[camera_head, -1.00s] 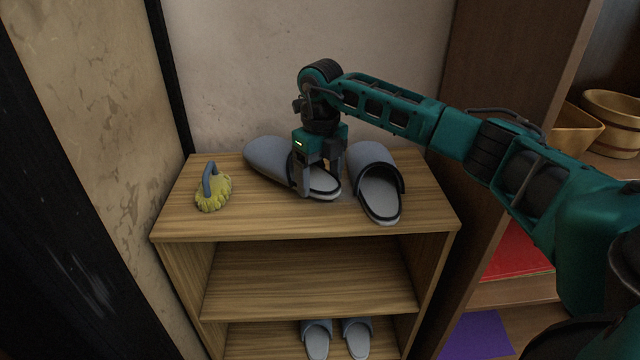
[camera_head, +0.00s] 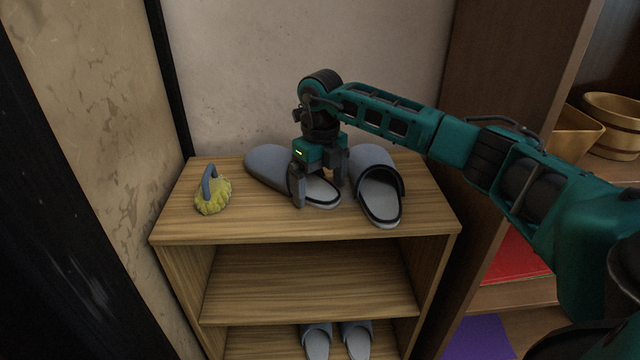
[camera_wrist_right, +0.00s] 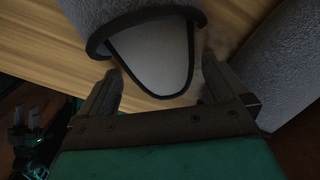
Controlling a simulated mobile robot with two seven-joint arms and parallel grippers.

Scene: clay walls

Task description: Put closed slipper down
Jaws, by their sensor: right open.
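Two grey slippers lie on the top board of the wooden shelf (camera_head: 230,222). The left slipper (camera_head: 268,163) lies at a slant, its toe towards the back left. The right slipper (camera_head: 380,200) lies beside it, its heel towards the front edge. My right gripper (camera_head: 319,198) is open over the heel end of the left slipper, one finger on each side of it. In the right wrist view the open fingers (camera_wrist_right: 160,88) flank the pale heel of the slipper (camera_wrist_right: 150,55), with gaps visible.
A yellow brush with a blue handle (camera_head: 212,190) stands at the left of the top board. Another pair of grey slippers (camera_head: 337,340) is on the lowest shelf. The middle shelf (camera_head: 310,280) is empty.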

